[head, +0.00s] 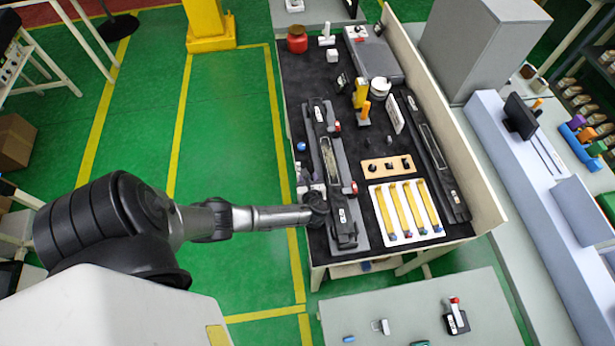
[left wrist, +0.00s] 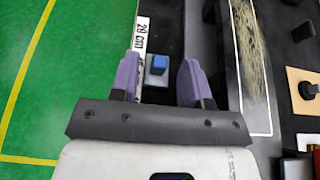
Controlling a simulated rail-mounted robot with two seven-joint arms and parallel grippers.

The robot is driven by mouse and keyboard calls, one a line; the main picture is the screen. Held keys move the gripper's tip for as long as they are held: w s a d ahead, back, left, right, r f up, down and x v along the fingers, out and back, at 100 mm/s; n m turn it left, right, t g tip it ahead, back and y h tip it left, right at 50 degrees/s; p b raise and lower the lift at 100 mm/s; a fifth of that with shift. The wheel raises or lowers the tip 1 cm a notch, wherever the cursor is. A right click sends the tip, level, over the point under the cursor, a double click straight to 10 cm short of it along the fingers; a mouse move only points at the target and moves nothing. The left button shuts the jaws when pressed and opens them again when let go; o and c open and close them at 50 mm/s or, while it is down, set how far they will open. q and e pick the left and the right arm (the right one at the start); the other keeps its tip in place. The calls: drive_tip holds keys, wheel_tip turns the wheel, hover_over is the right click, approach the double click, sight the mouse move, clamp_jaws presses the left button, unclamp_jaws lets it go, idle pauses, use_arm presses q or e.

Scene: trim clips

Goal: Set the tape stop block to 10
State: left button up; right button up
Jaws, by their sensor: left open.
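My left gripper (left wrist: 157,80) has its two purple fingers apart, with nothing pinched. In the head view my left gripper (head: 309,187) is over the table's left edge, and the wrist hides much there. My right gripper is not in view.
A long dark fixture with a grainy strip (head: 329,158) lies close to the right of my left gripper. Beyond it are a wooden block with black knobs (head: 370,166) and a white tray of yellow strips (head: 378,210). Green floor (head: 230,130) is clear to the left.

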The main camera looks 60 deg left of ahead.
use_arm(q)
drive_tip(key=shift+w+a+f, duration=0.25)
drive_tip(key=shift+a, duration=0.4)
drive_tip(key=shift+c, duration=0.2)
clamp_jaws()
